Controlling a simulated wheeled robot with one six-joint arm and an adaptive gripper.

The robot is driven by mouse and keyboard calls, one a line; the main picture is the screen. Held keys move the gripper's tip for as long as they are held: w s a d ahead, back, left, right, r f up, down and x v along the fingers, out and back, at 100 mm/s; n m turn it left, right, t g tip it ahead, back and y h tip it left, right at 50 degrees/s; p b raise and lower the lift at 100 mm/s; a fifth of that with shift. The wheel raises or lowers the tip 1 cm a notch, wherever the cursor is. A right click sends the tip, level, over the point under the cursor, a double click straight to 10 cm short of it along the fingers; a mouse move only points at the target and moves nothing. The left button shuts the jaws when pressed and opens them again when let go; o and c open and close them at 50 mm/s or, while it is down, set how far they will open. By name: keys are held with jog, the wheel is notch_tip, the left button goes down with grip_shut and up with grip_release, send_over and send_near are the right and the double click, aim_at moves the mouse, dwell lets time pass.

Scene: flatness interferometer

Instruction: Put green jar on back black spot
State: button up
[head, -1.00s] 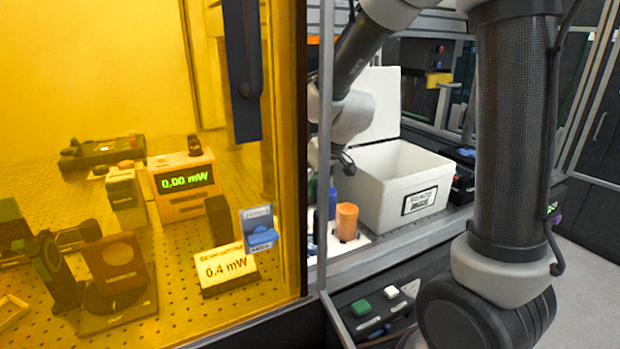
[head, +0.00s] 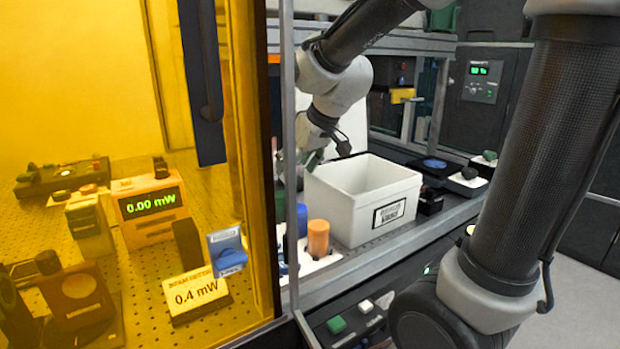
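My gripper (head: 318,150) is small and dark in the head view, at the left rear of the white box. Its fingers are partly hidden and I cannot tell whether they hold anything. No green jar is clearly identifiable. A dark green object (head: 442,18) shows at the top, partly cut off by my arm. An orange jar (head: 318,238) and a blue jar (head: 301,220) stand in a white holder (head: 318,263) left of the box. Dark pads lie to the right of the box, one with a blue round item (head: 434,163) on it. I cannot tell which is the back black spot.
The open white box (head: 349,211) with a label stands mid-bench. A yellow enclosure window (head: 90,80) and its dark frame fill the left. Small items on light bases (head: 468,182) stand at the right. Buttons (head: 337,325) line the front panel. Grey floor is clear at lower right.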

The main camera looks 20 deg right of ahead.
jog(key=s+d+m, duration=0.1)
jog(key=s+d, duration=0.3)
jog(key=s, duration=0.3)
jog(key=s+d+m+g+h, duration=0.1)
jog(key=s+d+m, duration=0.1)
jog(key=s+d, duration=0.2)
jog(key=s+d+m+g+h, duration=0.1)
jog(key=s+d, duration=0.3)
jog(key=s, duration=0.7)
jog(key=shift+d+r+m, duration=0.2)
jog(key=shift+r+m, duration=0.1)
